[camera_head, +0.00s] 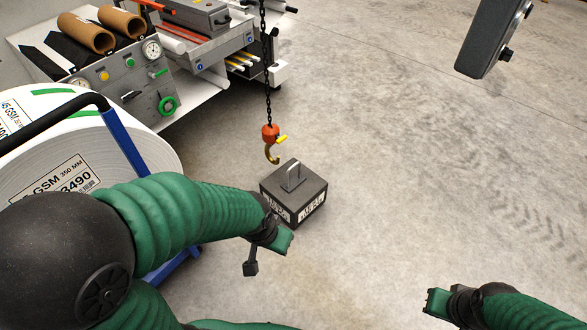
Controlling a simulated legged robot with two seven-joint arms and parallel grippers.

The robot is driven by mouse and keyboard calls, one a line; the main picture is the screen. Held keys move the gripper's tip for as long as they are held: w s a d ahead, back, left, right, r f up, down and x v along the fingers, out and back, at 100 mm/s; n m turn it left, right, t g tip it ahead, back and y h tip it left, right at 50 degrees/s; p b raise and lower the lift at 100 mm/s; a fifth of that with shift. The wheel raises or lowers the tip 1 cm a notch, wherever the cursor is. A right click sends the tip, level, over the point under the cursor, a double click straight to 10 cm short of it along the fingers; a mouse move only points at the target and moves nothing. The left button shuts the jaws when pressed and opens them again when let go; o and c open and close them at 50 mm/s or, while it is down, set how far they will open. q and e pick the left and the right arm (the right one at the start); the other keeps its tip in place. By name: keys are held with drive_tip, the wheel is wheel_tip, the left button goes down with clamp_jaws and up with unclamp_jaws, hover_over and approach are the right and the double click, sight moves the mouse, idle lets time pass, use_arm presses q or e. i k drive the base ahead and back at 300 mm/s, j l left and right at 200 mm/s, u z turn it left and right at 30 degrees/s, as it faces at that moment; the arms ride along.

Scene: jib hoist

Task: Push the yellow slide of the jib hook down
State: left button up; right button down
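The jib hook (272,154) is gold and hangs from a red-orange block (269,131) on a black chain. Its yellow slide (281,139) sticks out to the right of the block. The hook hangs free, just above and left of a dark weight block (309,195) with a metal handle (293,177). My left gripper (269,255) is in front of the weight, below the hook in the picture and apart from it. Its fingers look spread, with nothing between them. My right gripper (435,303) is at the bottom right, far from the hook. Its finger gap is not clear.
A large white roll (75,150) on a blue frame (125,140) stands at the left. A machine with gauges and a green knob (168,105) is behind it. A grey box (490,38) hangs at the top right. The floor at the right is clear.

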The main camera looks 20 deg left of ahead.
sight(281, 140)
drive_tip(key=i+l+u, duration=0.1)
drive_tip(key=i, duration=0.3)
drive_tip(key=i+l+u, duration=0.1)
drive_tip(key=i, duration=0.25)
drive_tip(key=i+l+u, duration=0.1)
drive_tip(key=i, duration=0.3)
